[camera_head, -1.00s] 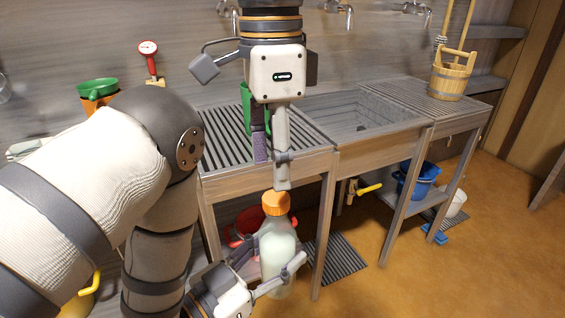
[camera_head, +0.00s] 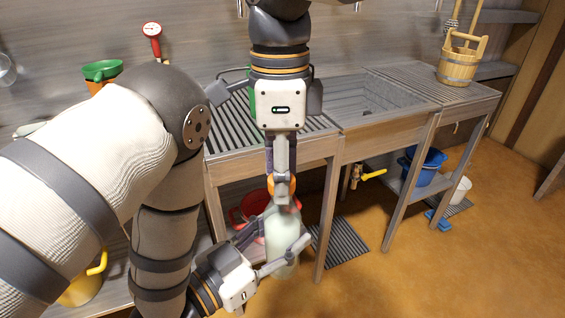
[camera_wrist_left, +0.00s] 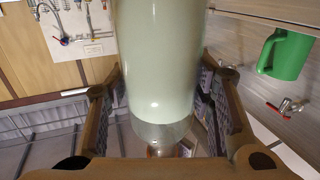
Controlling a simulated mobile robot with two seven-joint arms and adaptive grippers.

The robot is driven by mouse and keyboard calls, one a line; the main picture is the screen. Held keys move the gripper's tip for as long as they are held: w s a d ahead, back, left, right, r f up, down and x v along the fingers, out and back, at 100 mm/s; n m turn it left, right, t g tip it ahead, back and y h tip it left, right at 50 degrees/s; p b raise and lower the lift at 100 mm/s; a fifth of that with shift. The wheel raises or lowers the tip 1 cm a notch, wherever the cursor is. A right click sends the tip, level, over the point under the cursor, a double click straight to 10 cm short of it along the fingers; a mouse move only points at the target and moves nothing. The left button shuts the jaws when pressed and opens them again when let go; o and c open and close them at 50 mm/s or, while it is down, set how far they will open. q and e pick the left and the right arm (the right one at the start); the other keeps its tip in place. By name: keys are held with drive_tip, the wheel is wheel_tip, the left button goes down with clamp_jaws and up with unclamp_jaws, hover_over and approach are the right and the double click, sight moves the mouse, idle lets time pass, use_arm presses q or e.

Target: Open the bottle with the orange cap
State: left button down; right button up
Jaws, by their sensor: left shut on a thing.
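The bottle (camera_head: 282,232) is pale, whitish green and stands upright in front of the counter in the head view. Its orange cap (camera_head: 291,185) is partly covered by a finger of my right gripper (camera_head: 276,180), which reaches down from above with its fingers at the cap. Whether those fingers press on the cap is hidden. My left gripper (camera_head: 279,240) is shut on the bottle's body from below left. In the left wrist view the bottle (camera_wrist_left: 158,60) fills the middle, between the two fingers of my left gripper (camera_wrist_left: 160,105).
The slatted wooden counter (camera_head: 325,150) with a sink (camera_head: 372,100) is just behind the bottle. A red basin (camera_head: 250,205) sits underneath. A wooden bucket (camera_head: 458,66), a blue bucket (camera_head: 428,168) and a green funnel (camera_head: 102,70) stand apart. Floor at the right is open.

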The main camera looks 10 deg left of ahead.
clamp_jaws()
drive_tip(key=shift+n, duration=1.7)
drive_tip(key=shift+o, duration=1.9)
unclamp_jaws()
wheel_tip(320, 180, up, 4)
drive_tip(key=shift+w+r, duration=0.1)
drive_tip(key=shift+r, duration=0.15)
drive_tip(key=shift+a+r+n, duration=0.2)
drive_tip(key=shift+r+n, duration=0.3)
drive_tip(key=shift+r, duration=0.75)
drive_tip(key=shift+c, duration=0.2)
drive_tip(key=shift+d+r, duration=0.1)
drive_tip(key=shift+r, duration=0.2)
wheel_tip(320, 180, down, 8)
drive_tip(key=shift+d+r, duration=0.1)
drive_tip(key=shift+r, duration=0.1)
